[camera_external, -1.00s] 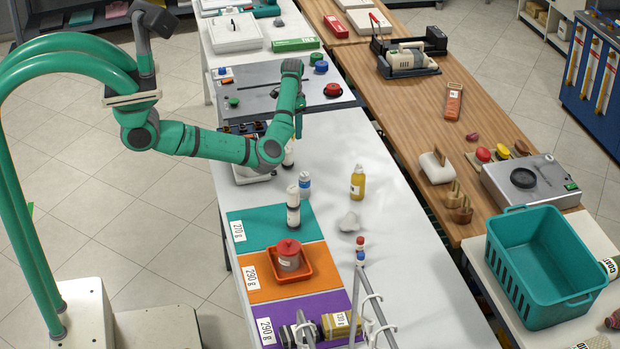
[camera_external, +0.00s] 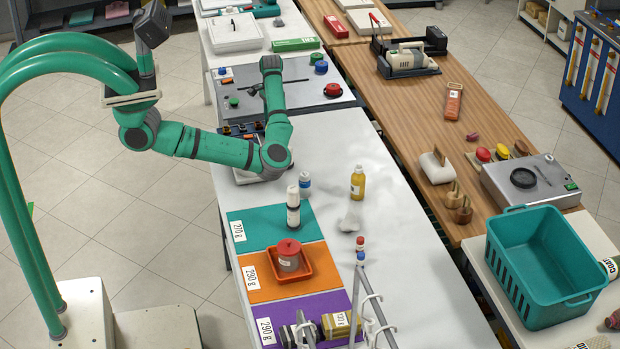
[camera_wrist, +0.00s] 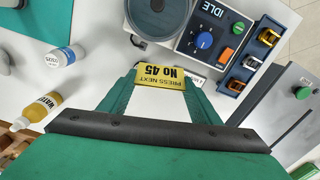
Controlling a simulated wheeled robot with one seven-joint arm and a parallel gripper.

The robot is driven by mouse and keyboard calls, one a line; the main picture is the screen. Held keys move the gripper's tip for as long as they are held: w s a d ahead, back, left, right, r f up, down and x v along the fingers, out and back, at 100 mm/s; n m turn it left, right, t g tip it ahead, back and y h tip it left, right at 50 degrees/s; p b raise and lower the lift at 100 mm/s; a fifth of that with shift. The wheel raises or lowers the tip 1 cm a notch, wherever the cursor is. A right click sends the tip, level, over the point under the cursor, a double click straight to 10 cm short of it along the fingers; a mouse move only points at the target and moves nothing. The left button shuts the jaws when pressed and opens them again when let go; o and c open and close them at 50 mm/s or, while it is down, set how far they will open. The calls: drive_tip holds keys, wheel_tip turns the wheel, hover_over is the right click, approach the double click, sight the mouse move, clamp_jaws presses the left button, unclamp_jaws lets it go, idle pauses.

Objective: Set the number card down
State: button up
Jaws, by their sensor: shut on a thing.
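The number card (camera_wrist: 161,77) is a yellow card reading "PRESS NEXT No 45", upside down in the wrist view. My gripper (camera_wrist: 160,84) is shut on it, with a green finger on each side. The card is above the white table beside the grey machine with the "IDLE" panel (camera_wrist: 213,38). I cannot tell whether the card touches the surface. A white label (camera_wrist: 199,82) lies partly hidden behind the right finger. In the external view my arm hides the gripper and the card.
A yellow bottle (camera_external: 357,184) and a blue-capped white bottle (camera_external: 304,187) stand on the white table (camera_external: 340,150). Teal (camera_external: 262,228), orange (camera_external: 262,262) and purple (camera_external: 275,305) mats lie toward the front. A grey panel with a red button (camera_external: 333,90) lies behind.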

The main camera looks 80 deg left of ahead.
wheel_tip(320, 180, up, 12)
drive_tip(key=d+m, duration=1)
drive_tip(key=d, duration=2.8)
drive_tip(key=s+d+m, duration=1.1)
drive_tip(key=s+d, duration=1.2)
drive_tip(key=s, duration=0.4)
wheel_tip(320, 180, down, 12)
drive_tip(key=r, duration=0.1)
drive_tip(key=w+d+f, duration=0.4)
drive_tip(key=d, duration=0.1)
drive_tip(key=w+d+f, duration=0.4)
drive_tip(key=w+f, duration=0.1)
drive_tip(key=shift+d+f, duration=0.25)
drive_tip(key=shift+d, duration=0.15)
drive_tip(key=shift+w+d+f, duration=0.15)
drive_tip(key=shift+d+f, duration=0.1)
drive_tip(key=shift+f, duration=1.75)
